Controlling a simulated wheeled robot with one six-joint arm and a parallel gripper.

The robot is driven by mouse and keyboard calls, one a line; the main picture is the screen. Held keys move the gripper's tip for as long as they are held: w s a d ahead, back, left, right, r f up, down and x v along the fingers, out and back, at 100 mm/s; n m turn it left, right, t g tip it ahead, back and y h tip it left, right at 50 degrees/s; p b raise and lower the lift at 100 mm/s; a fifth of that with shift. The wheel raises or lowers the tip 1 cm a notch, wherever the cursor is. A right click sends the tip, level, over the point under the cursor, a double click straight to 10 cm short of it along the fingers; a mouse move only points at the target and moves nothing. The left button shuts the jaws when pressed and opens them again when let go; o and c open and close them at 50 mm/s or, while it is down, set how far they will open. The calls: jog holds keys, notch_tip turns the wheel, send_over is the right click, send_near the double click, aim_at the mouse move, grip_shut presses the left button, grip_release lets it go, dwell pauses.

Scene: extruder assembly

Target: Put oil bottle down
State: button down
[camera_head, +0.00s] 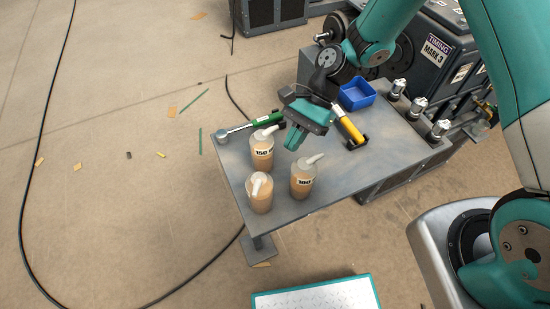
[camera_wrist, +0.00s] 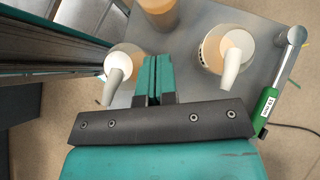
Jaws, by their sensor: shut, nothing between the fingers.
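Three tan oil bottles with white angled spouts stand upright on the grey table (camera_head: 340,190). One bottle is labelled 150 (camera_head: 262,156), one is labelled 100 (camera_head: 303,182), and the third bottle (camera_head: 259,199) stands near the front left corner with no readable label. My gripper (camera_head: 293,140) is shut and empty, above the table behind the bottles. In the wrist view its closed fingers (camera_wrist: 153,72) lie between a bottle on the left (camera_wrist: 126,58) and one on the right (camera_wrist: 215,50). Another bottle (camera_wrist: 158,14) is partly cut off at the top edge.
A green-handled tool (camera_head: 266,118) lies along the table's back left edge. A yellow-handled tool (camera_head: 350,129) and a blue bin (camera_head: 357,95) are to the right of my gripper. Several metal fittings (camera_head: 418,107) line the right edge. The table's front right is clear.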

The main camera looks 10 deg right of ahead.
aim_at(268, 176)
jog(key=s+a+f+p, duration=0.2)
jog(key=s+a, duration=0.2)
jog(key=shift+a, duration=0.35)
jog(key=shift+s+a, duration=0.8)
jog(key=shift+d+f, duration=0.1)
